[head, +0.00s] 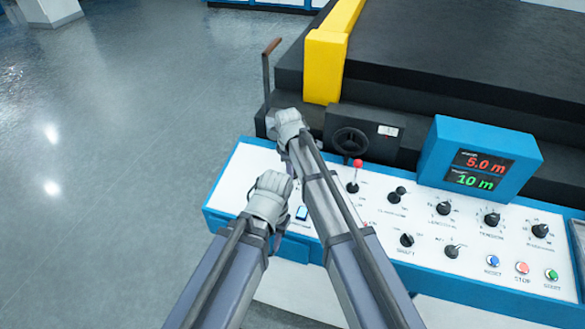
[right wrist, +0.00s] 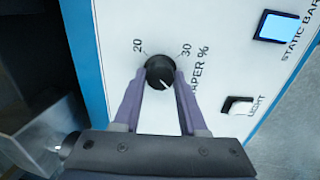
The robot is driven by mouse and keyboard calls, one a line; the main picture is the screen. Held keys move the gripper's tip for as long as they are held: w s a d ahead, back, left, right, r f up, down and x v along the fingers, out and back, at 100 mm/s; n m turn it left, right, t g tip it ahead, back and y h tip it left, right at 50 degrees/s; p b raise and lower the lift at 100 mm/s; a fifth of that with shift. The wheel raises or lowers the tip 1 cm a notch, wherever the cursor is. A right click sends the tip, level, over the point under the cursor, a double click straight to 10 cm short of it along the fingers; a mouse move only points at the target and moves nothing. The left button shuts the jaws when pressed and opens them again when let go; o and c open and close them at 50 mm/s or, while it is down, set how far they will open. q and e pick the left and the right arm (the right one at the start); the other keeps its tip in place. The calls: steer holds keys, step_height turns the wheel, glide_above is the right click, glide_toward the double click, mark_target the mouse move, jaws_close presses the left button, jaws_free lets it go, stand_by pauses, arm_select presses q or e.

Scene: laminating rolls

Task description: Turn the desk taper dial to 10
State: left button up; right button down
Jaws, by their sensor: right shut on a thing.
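The black taper dial (right wrist: 160,71) sits on the white panel in the right wrist view, beside the "TAPER %" print. The numbers 20 and 30 show at its upper left and upper right; other numbers are not visible. A pale pointer mark on the dial points to the lower right of that picture. My right gripper (right wrist: 162,80) is shut on the dial, one finger on each side. In the head view my right gripper (head: 289,126) is the upper one, over the desk's left end, and hides the dial. My left gripper (head: 268,196) is lower, near the desk's left part; its fingers are unclear.
The lit blue static bar switch (right wrist: 277,27) and the light switch (right wrist: 237,105) are near the dial. The blue-edged desk (head: 420,262) carries a red-tipped lever (head: 357,172), several black knobs and coloured buttons. A display (head: 480,169) reads 5.0 m and 10 m. Open floor lies left.

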steer(key=m, duration=0.8)
steer(key=shift+m, duration=0.3)
steer(key=m, duration=0.4)
steer(key=shift+d+m, duration=0.1)
steer(key=shift+m, duration=2.4)
steer(key=shift+c, duration=2.2)
jaws_free()
